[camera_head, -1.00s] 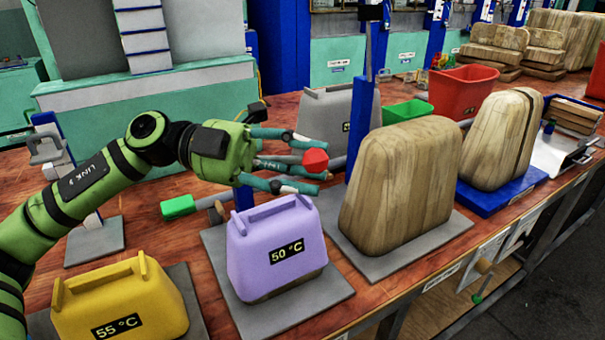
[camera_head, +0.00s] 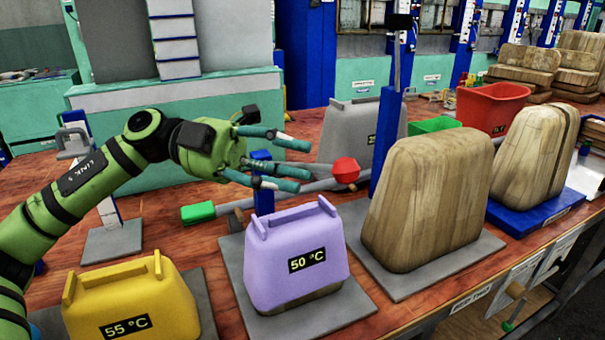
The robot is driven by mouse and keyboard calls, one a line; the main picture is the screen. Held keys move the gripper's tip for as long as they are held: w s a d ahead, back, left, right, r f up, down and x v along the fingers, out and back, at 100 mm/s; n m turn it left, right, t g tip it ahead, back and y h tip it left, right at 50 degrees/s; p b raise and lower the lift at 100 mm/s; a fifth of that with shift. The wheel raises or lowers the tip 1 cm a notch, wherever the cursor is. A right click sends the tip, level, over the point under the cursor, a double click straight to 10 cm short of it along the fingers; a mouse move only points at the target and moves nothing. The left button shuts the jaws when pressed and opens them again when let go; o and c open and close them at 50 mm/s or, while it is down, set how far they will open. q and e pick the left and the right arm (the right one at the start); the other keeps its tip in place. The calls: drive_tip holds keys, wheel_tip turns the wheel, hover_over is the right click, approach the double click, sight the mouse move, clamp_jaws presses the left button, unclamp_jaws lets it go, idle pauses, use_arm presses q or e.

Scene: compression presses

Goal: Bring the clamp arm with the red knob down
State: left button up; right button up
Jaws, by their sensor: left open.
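My right gripper is out of view.
A green handle end (camera_head: 198,212) lies left of a short blue post (camera_head: 262,180). A yellow block marked 55 °C (camera_head: 125,310) is at front left. A wooden block (camera_head: 430,195) and the tall blue post (camera_head: 387,140) stand to the right. A red bin (camera_head: 490,105) is behind.

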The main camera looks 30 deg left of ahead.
use_arm(q)
drive_tip(key=shift+s+a+f+b, duration=0.1)
drive_tip(key=shift+a+b, duration=0.2)
drive_tip(key=shift+a, duration=0.35)
drive_tip(key=shift+s+a+f+b, duration=0.1)
drive_tip(key=shift+a+b, duration=0.2)
drive_tip(key=shift+a, duration=0.3)
